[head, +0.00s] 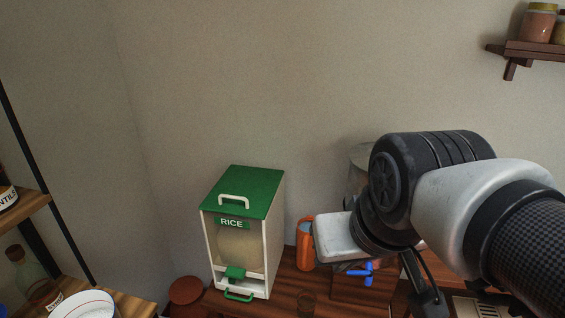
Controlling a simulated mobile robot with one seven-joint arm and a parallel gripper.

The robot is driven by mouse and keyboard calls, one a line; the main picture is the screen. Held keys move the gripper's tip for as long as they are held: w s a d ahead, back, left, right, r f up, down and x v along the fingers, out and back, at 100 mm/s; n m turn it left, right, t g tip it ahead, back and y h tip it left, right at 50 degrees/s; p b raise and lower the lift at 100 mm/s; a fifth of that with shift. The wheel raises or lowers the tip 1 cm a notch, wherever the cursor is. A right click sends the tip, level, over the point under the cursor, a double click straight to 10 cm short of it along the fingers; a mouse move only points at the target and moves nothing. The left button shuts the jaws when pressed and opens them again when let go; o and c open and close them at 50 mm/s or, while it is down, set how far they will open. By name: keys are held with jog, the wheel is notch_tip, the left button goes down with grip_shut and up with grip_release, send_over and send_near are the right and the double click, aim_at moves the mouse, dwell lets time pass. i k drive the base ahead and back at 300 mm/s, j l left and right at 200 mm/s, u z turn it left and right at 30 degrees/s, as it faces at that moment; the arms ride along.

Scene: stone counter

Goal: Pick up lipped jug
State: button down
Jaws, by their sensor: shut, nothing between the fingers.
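An orange, upright vessel (304,244), which looks like the lipped jug, stands on the dark wooden surface to the right of the rice dispenser. Its right side is close to my arm's white wrist part in the picture, and I cannot tell how far apart they are in depth. My gripper (428,298) is at the lower right of the jug, dark and partly hidden by my own arm. It is shut with nothing in it and is apart from the jug.
A white rice dispenser (240,235) with a green lid stands left of the jug. A blue tap (362,272) and a greyish container (360,155) are partly behind my arm. A reddish-brown round pot (186,290) is at left.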

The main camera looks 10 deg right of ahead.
aim_at(305, 255)
jog(key=z, duration=0.15)
jog(key=u, duration=2)
jog(key=z, duration=2)
jog(key=i+j+z, duration=0.35)
jog(key=z, duration=0.15)
jog(key=i, duration=0.1)
